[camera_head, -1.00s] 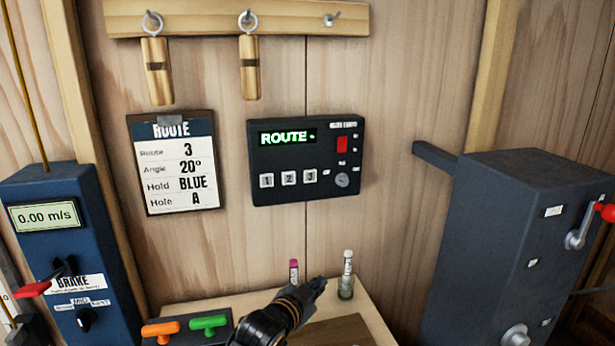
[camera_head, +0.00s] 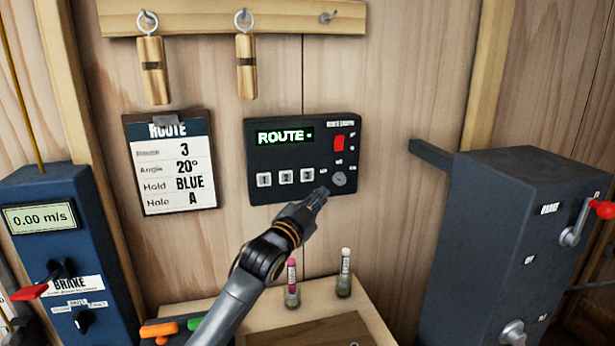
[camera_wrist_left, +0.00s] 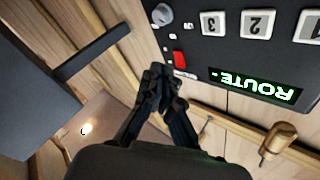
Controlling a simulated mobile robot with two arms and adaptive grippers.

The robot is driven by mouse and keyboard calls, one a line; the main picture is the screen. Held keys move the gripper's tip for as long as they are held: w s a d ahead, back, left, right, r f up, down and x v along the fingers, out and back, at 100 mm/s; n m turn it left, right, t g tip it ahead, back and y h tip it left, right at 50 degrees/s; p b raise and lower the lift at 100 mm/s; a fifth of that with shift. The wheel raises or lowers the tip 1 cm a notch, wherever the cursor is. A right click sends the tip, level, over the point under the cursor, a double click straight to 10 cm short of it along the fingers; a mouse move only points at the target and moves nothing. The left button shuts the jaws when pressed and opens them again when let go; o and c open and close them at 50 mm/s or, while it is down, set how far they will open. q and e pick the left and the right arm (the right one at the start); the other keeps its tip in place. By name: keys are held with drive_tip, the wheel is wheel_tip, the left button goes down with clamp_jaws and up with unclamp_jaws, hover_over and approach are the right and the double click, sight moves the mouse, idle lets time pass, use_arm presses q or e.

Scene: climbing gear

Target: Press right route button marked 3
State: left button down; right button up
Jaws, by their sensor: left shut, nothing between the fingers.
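The black route panel (camera_head: 303,158) is on the wood wall, its green display reading "ROUTE -". Below the display sit white buttons 1, 2 and 3; button 3 (camera_head: 307,175) is the right one. In the left wrist view, button 3 (camera_wrist_left: 213,23) shows near the top, upside down. My left gripper (camera_head: 318,196) is shut and empty, just below and slightly right of button 3 in the head view. In the left wrist view the shut fingers (camera_wrist_left: 158,78) point toward the panel's side with the red switch. Whether they touch the panel I cannot tell. My right gripper is not in view.
A route card (camera_head: 170,164) hangs left of the panel and reads Route 3. Wooden blocks hang on hooks above. A small table (camera_head: 262,314) below holds two vials (camera_head: 344,275). A blue brake box (camera_head: 55,240) stands left, a dark grey box (camera_head: 515,250) right.

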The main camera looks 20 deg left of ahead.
use_arm(q)
drive_tip(key=b, duration=0.2)
approach(314, 173)
drive_tip(key=w+d, duration=0.3)
drive_tip(key=shift+w+a+r, duration=0.15)
drive_tip(key=shift+w+a, duration=0.1)
drive_tip(key=shift+w, duration=0.2)
drive_tip(key=shift+w+a+r, duration=0.2)
drive_tip(key=shift+w+a, duration=0.05)
drive_tip(key=shift+w, duration=0.2)
drive_tip(key=shift+w+a, duration=0.1)
drive_tip(key=shift+w, duration=0.05)
idle(0.5)
drive_tip(key=shift+w+a, duration=0.15)
drive_tip(key=shift+w, duration=0.05)
drive_tip(key=shift+w+a, duration=0.2)
drive_tip(key=shift+w, duration=0.1)
idle(0.8)
idle(0.3)
drive_tip(key=shift+s+d, duration=0.45)
drive_tip(key=shift+s, duration=0.2)
